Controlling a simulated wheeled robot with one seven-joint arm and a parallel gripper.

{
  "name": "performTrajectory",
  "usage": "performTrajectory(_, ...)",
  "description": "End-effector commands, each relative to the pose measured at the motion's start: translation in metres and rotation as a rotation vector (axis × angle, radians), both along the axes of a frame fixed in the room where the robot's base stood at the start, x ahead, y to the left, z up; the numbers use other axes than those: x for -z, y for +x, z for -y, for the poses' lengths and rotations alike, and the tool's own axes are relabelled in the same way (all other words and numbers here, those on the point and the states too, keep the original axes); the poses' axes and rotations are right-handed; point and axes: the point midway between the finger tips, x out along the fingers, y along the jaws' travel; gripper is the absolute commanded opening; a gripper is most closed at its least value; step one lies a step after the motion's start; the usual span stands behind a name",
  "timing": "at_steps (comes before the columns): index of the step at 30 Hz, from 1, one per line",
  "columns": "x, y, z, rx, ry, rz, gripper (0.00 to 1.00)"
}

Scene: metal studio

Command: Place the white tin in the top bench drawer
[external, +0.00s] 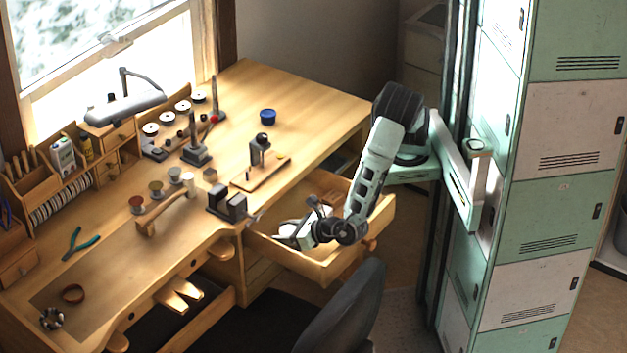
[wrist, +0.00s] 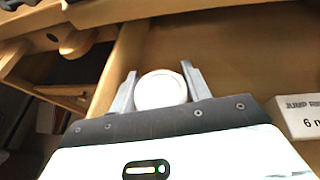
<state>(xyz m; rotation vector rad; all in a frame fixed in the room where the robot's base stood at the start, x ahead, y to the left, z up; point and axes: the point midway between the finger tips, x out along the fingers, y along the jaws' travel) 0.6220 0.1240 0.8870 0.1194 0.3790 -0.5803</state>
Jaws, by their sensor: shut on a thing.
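The white tin (wrist: 161,90) is round and sits between the two grey fingers of my gripper (wrist: 160,82) in the wrist view. My gripper is shut on it. In the external view my gripper (external: 287,238) reaches down into the open top bench drawer (external: 318,268), and the tin cannot be made out clearly there. The drawer's wooden interior (wrist: 215,50) shows behind the tin in the wrist view. I cannot tell whether the tin touches the drawer floor.
A white box with printed lettering (wrist: 298,117) lies at the right in the wrist view. The wooden bench (external: 310,100) carries a blue container (external: 267,116), small tools and a lamp (external: 125,105). A dark chair (external: 350,310) stands close in front of the drawer. Green and white lockers (external: 550,190) stand at right.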

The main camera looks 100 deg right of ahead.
Motion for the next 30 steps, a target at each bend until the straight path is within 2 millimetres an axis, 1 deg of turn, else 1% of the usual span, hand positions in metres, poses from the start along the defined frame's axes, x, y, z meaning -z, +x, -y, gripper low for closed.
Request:
performTrajectory(1, 0.004, 0.0, 0.0, 0.0, -0.003, -0.002, 0.25)
performTrajectory(4, 0.004, -0.001, 0.0, -0.001, -0.003, -0.002, 0.25)
performTrajectory(5, 0.005, -0.001, 0.0, -0.001, -0.004, -0.004, 0.5)
performTrajectory(6, 0.005, -0.001, 0.001, -0.001, -0.004, -0.004, 0.61)
performTrajectory(7, 0.005, -0.001, 0.001, -0.001, -0.004, -0.004, 0.69)
performTrajectory(14, 0.007, -0.002, 0.001, -0.002, -0.007, -0.006, 0.69)
performTrajectory(17, 0.004, -0.002, 0.001, -0.001, -0.008, -0.007, 0.69)
performTrajectory(21, -0.009, -0.004, -0.001, -0.003, -0.005, -0.006, 0.69)
performTrajectory(23, -0.011, -0.013, -0.008, -0.005, -0.003, -0.005, 0.69)
performTrajectory(28, -0.027, -0.042, -0.028, -0.006, -0.001, -0.004, 0.69)
performTrajectory(30, -0.046, -0.039, -0.026, 0.001, 0.003, -0.001, 0.69)
